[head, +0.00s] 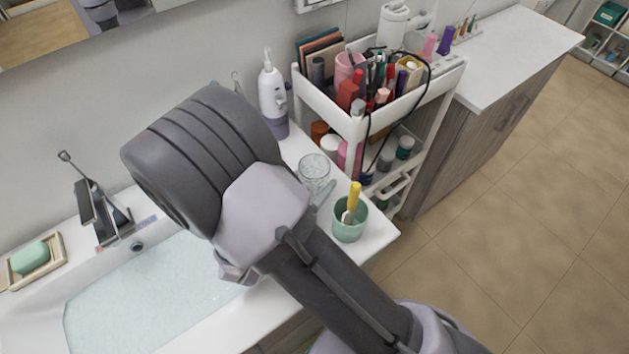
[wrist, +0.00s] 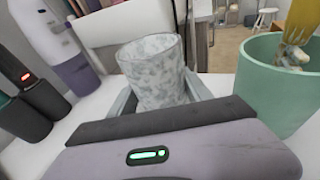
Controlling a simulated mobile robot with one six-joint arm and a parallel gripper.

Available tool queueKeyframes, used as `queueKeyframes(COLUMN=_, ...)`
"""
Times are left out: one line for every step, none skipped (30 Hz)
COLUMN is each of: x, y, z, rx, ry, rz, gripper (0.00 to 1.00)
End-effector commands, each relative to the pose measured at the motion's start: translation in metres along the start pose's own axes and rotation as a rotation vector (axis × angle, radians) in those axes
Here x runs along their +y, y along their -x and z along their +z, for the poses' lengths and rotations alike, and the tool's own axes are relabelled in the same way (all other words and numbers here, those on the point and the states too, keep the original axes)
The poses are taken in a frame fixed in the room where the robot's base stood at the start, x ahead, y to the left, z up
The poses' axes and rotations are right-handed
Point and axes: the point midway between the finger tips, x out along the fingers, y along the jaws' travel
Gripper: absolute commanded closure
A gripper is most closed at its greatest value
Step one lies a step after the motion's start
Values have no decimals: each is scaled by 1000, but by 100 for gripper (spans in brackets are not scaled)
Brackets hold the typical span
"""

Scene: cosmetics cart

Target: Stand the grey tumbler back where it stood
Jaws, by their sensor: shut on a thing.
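The grey tumbler (head: 314,172), speckled and upright, is at the counter's far side between the wall and the green cup. In the wrist view the tumbler (wrist: 152,66) stands between the two pale fingers of my gripper (wrist: 157,95), which is shut on it. Its base is hidden behind the gripper body, so I cannot tell whether it touches the counter. In the head view my arm covers most of the gripper; one finger shows beside the tumbler.
A green cup (head: 349,230) holding a yellow-handled brush stands close to the tumbler's right, near the counter's edge. A white-and-purple bottle (head: 272,95) stands behind, by the wall. A full cosmetics cart (head: 330,102) adjoins the counter. The basin (head: 150,300) lies left.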

Motion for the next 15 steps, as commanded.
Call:
queueKeyframes(x=0, y=0, z=-1, rx=0, ry=0, rz=0, gripper=97)
queueKeyframes(x=0, y=0, z=-2, rx=0, ry=0, rz=0, gripper=97)
queueKeyframes(x=0, y=-1, z=-4, rx=0, ry=0, rz=0, gripper=97)
queueKeyframes(x=0, y=-1, z=-4, rx=0, ry=0, rz=0, gripper=41)
queueKeyframes(x=0, y=-1, z=-3, rx=0, ry=0, rz=0, gripper=35)
queueKeyframes(x=0, y=-1, z=-3, rx=0, ry=0, rz=0, gripper=27)
queueKeyframes(x=0, y=-1, z=-3, rx=0, ry=0, rz=0, gripper=21)
queueKeyframes(x=0, y=-1, z=-3, rx=0, ry=0, rz=0, gripper=21)
queueKeyframes(x=0, y=-1, z=-3, rx=0, ry=0, rz=0, gripper=21)
queueKeyframes(x=0, y=-1, z=-3, rx=0, ry=0, rz=0, gripper=21)
queueKeyframes(x=0, y=-1, z=-3, rx=0, ry=0, rz=0, gripper=21)
queueKeyframes(x=0, y=-1, z=-3, rx=0, ry=0, rz=0, gripper=21)
queueKeyframes(x=0, y=-1, z=-3, rx=0, ry=0, rz=0, gripper=21)
queueKeyframes(x=0, y=-1, z=-3, rx=0, ry=0, rz=0, gripper=21)
queueKeyframes(x=0, y=-1, z=-3, rx=0, ry=0, rz=0, gripper=21)
